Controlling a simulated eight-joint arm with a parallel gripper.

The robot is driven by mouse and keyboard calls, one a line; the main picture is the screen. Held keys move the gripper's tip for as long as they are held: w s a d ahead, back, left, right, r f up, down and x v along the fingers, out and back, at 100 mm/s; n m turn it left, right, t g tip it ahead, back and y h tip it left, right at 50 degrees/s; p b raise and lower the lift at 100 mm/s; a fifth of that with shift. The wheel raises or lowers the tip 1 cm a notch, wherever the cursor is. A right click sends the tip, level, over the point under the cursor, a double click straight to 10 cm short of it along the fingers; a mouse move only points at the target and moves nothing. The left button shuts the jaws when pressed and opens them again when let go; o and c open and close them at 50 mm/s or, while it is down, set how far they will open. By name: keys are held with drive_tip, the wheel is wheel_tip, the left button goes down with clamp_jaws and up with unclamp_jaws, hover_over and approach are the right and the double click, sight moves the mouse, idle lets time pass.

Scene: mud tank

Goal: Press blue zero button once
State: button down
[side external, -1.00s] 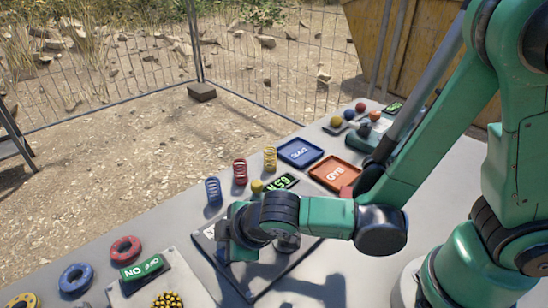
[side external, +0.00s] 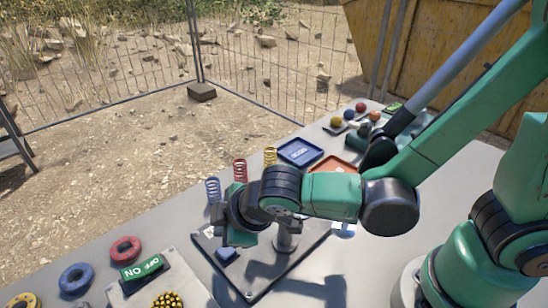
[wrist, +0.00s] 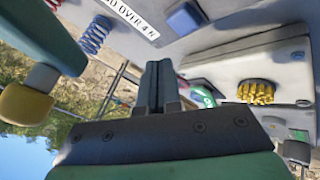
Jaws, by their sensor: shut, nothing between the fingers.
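A small blue block, shaped like a button (side external: 226,254), sits on the dark-edged plate (side external: 262,284) in the side view; I cannot read a zero on it. It also shows in the wrist view (wrist: 186,18) near a printed label ending in "OVER 4" and a cut-off letter. My gripper (side external: 238,238) is just above and beside the blue block in the side view, apparently apart from it. In the wrist view my gripper's fingers (wrist: 158,85) are together and empty.
Blue, red and yellow springs (side external: 240,170) stand behind the plate. Blue and orange trays (side external: 300,152) lie beyond.

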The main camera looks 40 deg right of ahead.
drive_tip(key=shift+r, duration=1.25)
drive_tip(key=shift+w+d+r, duration=0.1)
drive_tip(key=shift+d+r, duration=0.1)
drive_tip(key=shift+d, duration=0.05)
drive_tip(key=s+d+r+m, duration=0.1)
drive_tip(key=d+r+m, duration=0.1)
drive_tip(key=d+m, duration=0.3)
drive_tip(key=s+d+r+m+h, duration=0.1)
drive_tip(key=s+d+r+m, duration=0.1)
drive_tip(key=d+m, duration=0.4)
drive_tip(key=d, duration=0.5)
drive_tip(key=shift+s+r, duration=0.15)
drive_tip(key=shift+s, duration=0.15)
wheel_tip(320, 180, up, 3)
drive_tip(key=g, duration=0.7)
hover_over(225, 250)
